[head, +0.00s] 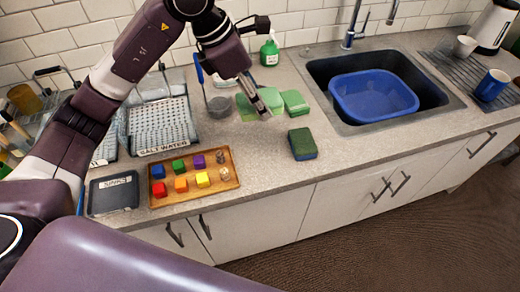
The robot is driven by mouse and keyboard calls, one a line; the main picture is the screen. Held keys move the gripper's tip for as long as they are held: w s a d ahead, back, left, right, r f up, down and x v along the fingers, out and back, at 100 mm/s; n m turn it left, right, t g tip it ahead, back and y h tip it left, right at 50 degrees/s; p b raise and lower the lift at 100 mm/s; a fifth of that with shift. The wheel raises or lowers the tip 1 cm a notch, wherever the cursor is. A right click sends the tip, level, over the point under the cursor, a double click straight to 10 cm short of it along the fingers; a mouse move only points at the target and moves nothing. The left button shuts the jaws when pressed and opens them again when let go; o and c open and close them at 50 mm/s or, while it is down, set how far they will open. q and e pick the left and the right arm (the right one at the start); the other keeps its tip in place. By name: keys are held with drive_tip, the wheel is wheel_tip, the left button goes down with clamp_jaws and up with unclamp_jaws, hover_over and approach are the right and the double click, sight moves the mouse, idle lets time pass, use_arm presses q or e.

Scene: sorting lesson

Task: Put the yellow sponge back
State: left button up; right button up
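No plainly yellow sponge shows. A dark green sponge-like block (303,145) lies alone on the counter, in front of the sink's left side. Several light green flat pieces, perhaps sponges or cloths, lie farther back; one light green piece (295,102) is on the right of that group. My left gripper (262,108) points down over this group and hides part of it. I cannot tell whether its fingers are open or touching anything. My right gripper is not in view.
A wooden tray (233,184) holds several coloured cubes. A dark tray labelled JUNK (113,195) and a SALT WATER rack (160,126) stand left. A blue basin (375,97) sits in the sink. A green bottle (269,52) stands behind. The counter's front middle is clear.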

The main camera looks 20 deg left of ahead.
use_arm(q)
drive_tip(key=p, duration=0.3)
hover_over(263, 157)
drive_tip(key=a, duration=0.1)
drive_tip(key=f, duration=1.3)
drive_tip(key=shift+s+a+f, duration=0.15)
drive_tip(key=shift+s+f, duration=0.2)
drive_tip(key=shift+s, duration=0.05)
wheel_tip(263, 157, down, 5)
drive_tip(key=shift+r+p, duration=0.1)
drive_tip(key=shift+p, duration=0.55)
drive_tip(key=shift+f, duration=0.2)
drive_tip(key=o, duration=1.3)
